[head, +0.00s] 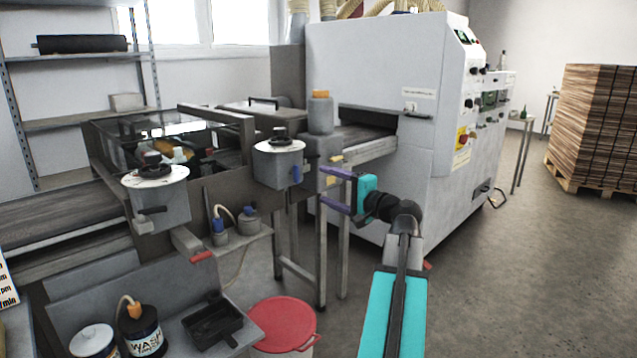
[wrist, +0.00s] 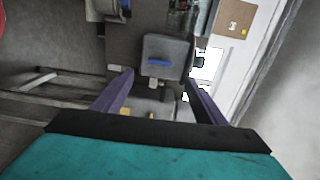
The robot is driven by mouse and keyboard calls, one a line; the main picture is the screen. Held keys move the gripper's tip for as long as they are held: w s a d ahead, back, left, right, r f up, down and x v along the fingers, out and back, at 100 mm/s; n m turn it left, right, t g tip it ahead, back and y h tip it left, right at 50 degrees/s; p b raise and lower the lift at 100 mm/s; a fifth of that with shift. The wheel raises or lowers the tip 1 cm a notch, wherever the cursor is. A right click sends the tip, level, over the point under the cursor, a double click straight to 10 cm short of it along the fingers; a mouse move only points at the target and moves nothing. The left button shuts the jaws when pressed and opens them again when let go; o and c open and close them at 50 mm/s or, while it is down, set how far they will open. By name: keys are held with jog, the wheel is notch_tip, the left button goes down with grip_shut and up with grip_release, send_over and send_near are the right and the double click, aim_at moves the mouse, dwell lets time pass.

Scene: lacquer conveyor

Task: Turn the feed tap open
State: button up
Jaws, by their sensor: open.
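A small blue lever (head: 297,174) shows on the side of a grey pot (head: 274,168) with a round white top; it appears upright in the head view. In the wrist view the blue lever (wrist: 159,62) lies across the face of the grey box (wrist: 167,48), beyond my fingertips. A second grey pot (head: 160,203) at left has a dark lever (head: 152,211). No label shows which lever is the feed tap. My gripper (head: 327,188) is open and empty, right of the blue lever and apart from it. Its purple fingers (wrist: 159,82) point towards the grey box.
An orange-capped bottle (head: 320,113) stands above the blue-lever pot, beside the big white machine (head: 385,110). A shelf with small pumps (head: 235,238), a red-handled bar (head: 200,256) and a red-lidded bin (head: 283,322) are lower down. Open floor (head: 520,270) lies at right.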

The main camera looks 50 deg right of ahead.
jog(key=shift+s+a, duration=0.1)
jog(key=shift+s, duration=1.1)
